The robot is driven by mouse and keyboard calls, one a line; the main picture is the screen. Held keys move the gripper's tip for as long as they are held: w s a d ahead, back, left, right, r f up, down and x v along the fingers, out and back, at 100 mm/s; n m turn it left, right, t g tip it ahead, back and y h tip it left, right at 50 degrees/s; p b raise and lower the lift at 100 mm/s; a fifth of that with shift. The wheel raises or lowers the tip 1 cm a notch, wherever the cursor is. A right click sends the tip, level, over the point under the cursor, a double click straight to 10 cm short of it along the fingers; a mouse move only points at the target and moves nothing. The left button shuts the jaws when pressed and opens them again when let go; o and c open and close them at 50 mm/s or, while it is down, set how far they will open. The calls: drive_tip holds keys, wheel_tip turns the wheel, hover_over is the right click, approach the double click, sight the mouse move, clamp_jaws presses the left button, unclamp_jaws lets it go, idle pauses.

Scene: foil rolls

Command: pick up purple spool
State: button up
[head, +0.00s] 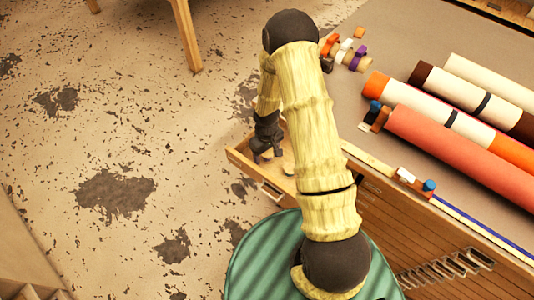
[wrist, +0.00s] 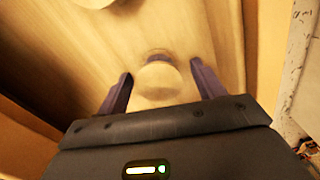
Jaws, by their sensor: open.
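A small round spool (wrist: 158,78) with a pale disc-like end and a bit of purple at its far edge lies in an open wooden drawer (wrist: 70,50). In the wrist view my gripper (wrist: 161,69) is open, with one finger on either side of the spool. I cannot tell whether they touch it. In the head view my gripper (head: 264,152) points down into the drawer (head: 243,168), and the spool cannot be made out there. A pale round thing (head: 289,168) shows in the drawer beside my gripper.
The drawer juts from a wooden cabinet under a grey worktop (head: 360,85). Several large rolls (head: 465,150) lie on the worktop at the right. Small coloured spools, one purple (head: 361,50), stand near its far left edge. The worn floor (head: 110,110) at left is mostly clear.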

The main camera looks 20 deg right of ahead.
idle(0.4)
drive_tip(key=c, duration=1.1)
drive_tip(key=shift+o, duration=0.2)
drive_tip(key=shift+r, duration=0.1)
wheel_tip(320, 180, up, 10)
drive_tip(key=shift+f+b, duration=0.1)
drive_tip(key=shift+b, duration=0.65)
